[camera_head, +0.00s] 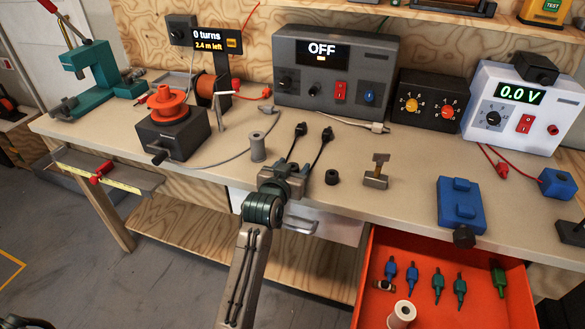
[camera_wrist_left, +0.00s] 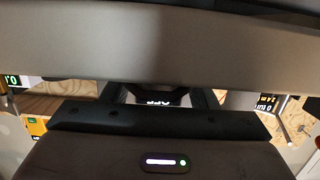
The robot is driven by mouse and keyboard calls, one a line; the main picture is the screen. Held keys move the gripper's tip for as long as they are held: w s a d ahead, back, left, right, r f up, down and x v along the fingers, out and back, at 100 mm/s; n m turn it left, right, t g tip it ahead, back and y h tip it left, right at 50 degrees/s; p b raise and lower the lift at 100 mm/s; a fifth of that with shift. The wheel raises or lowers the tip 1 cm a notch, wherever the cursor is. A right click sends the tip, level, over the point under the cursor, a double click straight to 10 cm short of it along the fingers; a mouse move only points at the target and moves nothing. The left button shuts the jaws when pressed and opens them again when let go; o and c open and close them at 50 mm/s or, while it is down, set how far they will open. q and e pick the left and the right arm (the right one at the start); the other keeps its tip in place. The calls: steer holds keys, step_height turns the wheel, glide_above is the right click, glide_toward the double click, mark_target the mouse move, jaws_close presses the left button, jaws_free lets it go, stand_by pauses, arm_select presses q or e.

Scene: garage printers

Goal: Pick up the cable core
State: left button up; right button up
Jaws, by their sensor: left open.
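No part is labelled as the cable core. A small black ring-like cylinder (camera_head: 332,177) stands on the bench, and a pale grey spool (camera_head: 257,147) stands upright further left; I cannot tell which one is the core. My left gripper (camera_head: 313,132) is open, its two black fingers apart and pointing toward the back of the bench. It appears empty, with the grey spool to its left and the black cylinder to its right, nearer the front edge. The left wrist view is mostly filled by a grey bar and dark housing; neither part shows there. My right gripper is not in view.
A winder with an orange spool (camera_head: 167,103) stands at left. A grey power supply (camera_head: 335,75) reading OFF is behind. A small brown metal stand (camera_head: 377,171) and a blue block (camera_head: 461,203) are to the right. An open red drawer (camera_head: 455,310) juts out below the bench.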

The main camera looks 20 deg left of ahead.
arm_select(q)
steer(key=shift+w+f, duration=0.25)
steer(key=shift+w, duration=0.85)
steer(key=c, duration=1)
steer(key=shift+c, duration=0.2)
steer(key=shift+r, duration=0.15)
